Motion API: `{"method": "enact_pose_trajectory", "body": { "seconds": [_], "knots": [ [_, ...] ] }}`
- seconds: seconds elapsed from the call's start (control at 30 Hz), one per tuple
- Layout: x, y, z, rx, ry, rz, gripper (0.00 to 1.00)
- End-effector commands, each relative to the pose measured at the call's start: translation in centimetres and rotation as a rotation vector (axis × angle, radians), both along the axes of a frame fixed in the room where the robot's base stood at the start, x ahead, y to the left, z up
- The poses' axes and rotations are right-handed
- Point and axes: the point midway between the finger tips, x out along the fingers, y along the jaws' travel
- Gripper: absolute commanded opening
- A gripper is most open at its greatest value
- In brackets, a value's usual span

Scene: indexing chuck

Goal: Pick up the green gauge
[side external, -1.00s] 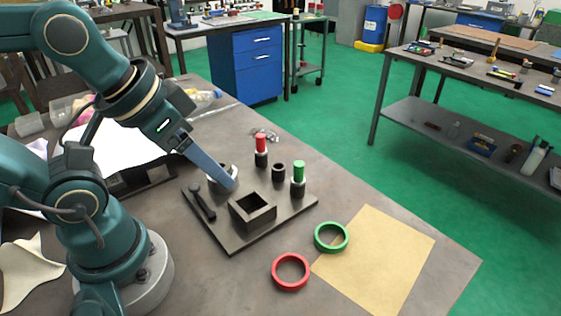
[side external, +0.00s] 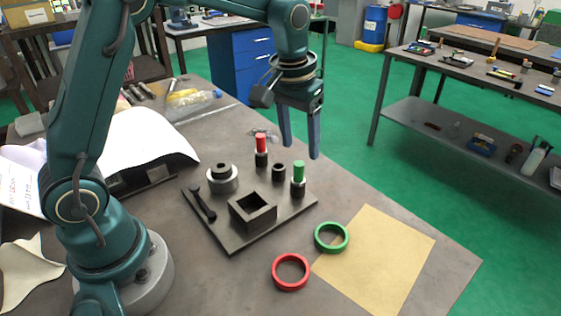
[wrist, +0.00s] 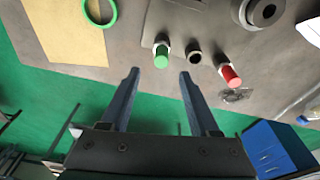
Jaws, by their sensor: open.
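The green gauge (side external: 298,174) stands upright in a dark holder on the right side of the dark base plate (side external: 236,240). In the wrist view the green gauge (wrist: 161,58) lies ahead of the fingertips, roughly between their lines. My gripper (side external: 300,150) is open and empty, above and close to the green gauge in the side view. In the wrist view both fingers of my gripper (wrist: 159,72) are apart with nothing between them. A red gauge (side external: 261,146) stands upright behind and left of the green one, with an empty dark socket (side external: 278,171) between them.
The plate also bears a square open box (side external: 252,210), a round chuck (side external: 222,180) and a dark lever (side external: 202,204). A green ring (side external: 331,238) and a red ring (side external: 290,272) lie in front, beside a tan sheet (side external: 380,262). A clear crumpled item (side external: 264,134) lies behind the red gauge.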

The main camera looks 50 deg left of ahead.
Motion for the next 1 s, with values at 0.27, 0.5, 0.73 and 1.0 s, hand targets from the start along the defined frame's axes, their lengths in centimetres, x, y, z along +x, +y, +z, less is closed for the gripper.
{"method": "enact_pose_trajectory", "body": {
  "seconds": [0.27,0.5,0.73,1.0],
  "knots": [
    [-0.1,0.1,-3.2,-0.002,0.049,0.002,0.62],
    [0.2,0.2,-5.9,-0.001,0.047,0.002,0.62],
    [0.4,0.2,-6.6,-0.002,0.043,0.002,0.62],
    [0.3,0.2,-6.6,-0.002,0.043,0.002,0.12]
  ]
}}
